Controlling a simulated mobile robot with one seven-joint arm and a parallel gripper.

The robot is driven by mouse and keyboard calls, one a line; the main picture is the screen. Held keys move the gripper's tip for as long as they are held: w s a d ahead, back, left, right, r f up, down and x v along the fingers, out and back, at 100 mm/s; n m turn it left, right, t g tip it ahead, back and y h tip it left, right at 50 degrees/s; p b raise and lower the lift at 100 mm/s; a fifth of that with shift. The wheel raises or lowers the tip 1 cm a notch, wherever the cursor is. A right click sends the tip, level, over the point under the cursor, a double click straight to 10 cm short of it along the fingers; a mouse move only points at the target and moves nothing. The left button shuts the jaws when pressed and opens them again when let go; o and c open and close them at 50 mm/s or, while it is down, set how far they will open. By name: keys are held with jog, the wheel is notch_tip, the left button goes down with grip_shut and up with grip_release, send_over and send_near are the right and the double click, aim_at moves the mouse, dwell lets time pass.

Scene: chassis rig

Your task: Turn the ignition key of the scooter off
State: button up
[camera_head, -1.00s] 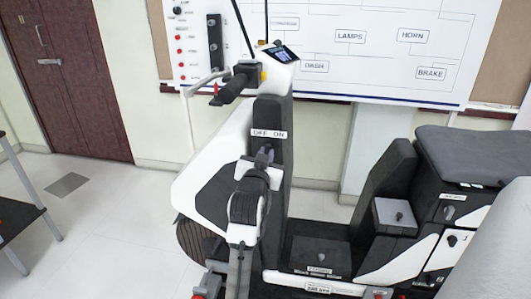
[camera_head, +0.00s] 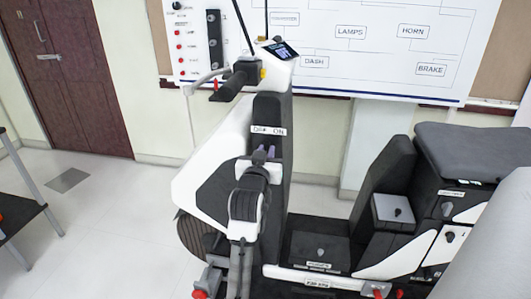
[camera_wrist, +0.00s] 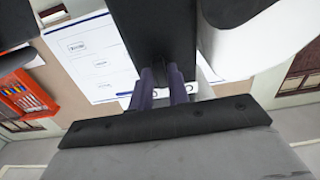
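The scooter (camera_head: 208,192) stands in the middle of the head view. Its dark upright front panel (camera_head: 272,107) carries a white label strip (camera_head: 268,130) with OFF and ON. The ignition key itself does not show; my gripper hides the area below the label. My gripper (camera_head: 264,152) points at the panel just under the label. In the wrist view its two purple fingers (camera_wrist: 162,82) reach up to the black panel, with a narrow dark gap between them. Whether they hold the key is hidden.
The handlebar grip (camera_head: 235,84) and brake lever stick out above left of my gripper. The scooter's seat (camera_head: 468,152) and a compartment stand to the right. A wiring board (camera_head: 385,50) hangs behind. Open floor lies to the left.

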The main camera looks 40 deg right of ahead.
jog(key=o, duration=0.3)
jog(key=b+v, duration=0.3)
jog(key=v, duration=1.1)
jog(key=shift+d, duration=0.1)
